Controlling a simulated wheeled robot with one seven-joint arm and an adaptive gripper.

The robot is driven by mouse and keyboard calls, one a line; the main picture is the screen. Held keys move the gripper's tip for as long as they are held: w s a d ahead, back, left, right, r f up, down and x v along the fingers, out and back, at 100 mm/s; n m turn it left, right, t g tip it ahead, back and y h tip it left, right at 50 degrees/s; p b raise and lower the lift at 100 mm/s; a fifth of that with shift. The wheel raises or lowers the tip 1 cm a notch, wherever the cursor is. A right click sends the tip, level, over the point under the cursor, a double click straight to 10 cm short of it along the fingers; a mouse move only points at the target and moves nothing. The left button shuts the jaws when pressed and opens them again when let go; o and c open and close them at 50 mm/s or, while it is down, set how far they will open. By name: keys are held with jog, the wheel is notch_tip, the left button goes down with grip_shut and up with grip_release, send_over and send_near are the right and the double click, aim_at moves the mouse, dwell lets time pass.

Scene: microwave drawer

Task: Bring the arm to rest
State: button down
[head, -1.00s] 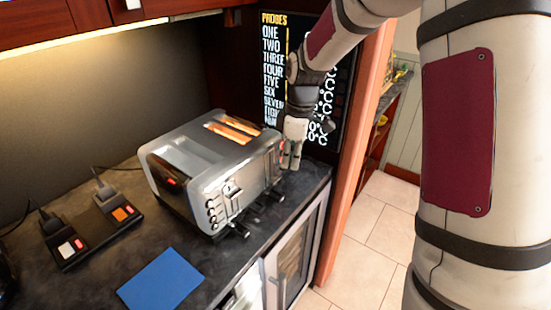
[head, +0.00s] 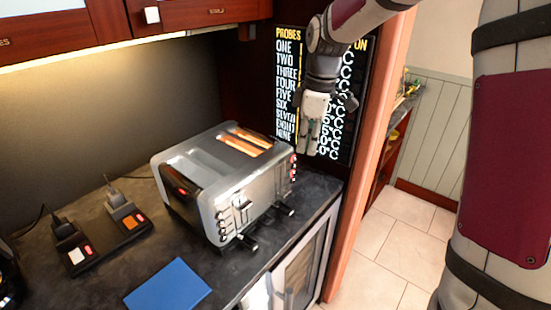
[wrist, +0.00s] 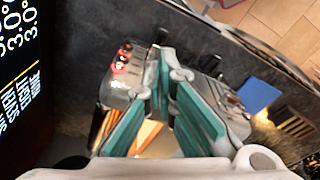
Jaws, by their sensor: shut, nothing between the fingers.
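My gripper (head: 309,138) hangs from my arm at the upper right of the counter, in front of the black sign. Its fingers point down and are shut with nothing between them. In the wrist view the green-faced fingers (wrist: 162,95) reach toward the silver toaster. The toaster (head: 222,180) stands on the dark counter, below and to the left of my gripper, and they look apart. The wrist view shows part of the toaster (wrist: 118,95) behind the fingers.
A black sign with white lettering (head: 288,75) stands behind my gripper. A blue mat (head: 168,287) and a black box with plugs (head: 105,235) lie on the counter (head: 70,295). Red cabinets (head: 200,14) hang above. Open tiled floor (head: 400,228) lies to the right.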

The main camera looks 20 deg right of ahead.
jog(key=s+a+r+m+t+h, duration=0.1)
jog(key=s+r+m, duration=0.25)
jog(key=s, duration=0.25)
jog(key=s+a+r+m+t, duration=0.1)
jog(key=s+r+m, duration=0.1)
jog(key=s+r, duration=0.4)
jog(key=s+f+m+t, duration=0.1)
jog(key=s+m, duration=0.5)
jog(key=s, duration=0.8)
jog(key=shift+s+a+f+m+t, duration=0.2)
jog(key=shift+a+f+m+t, duration=0.2)
jog(key=shift+t, duration=0.5)
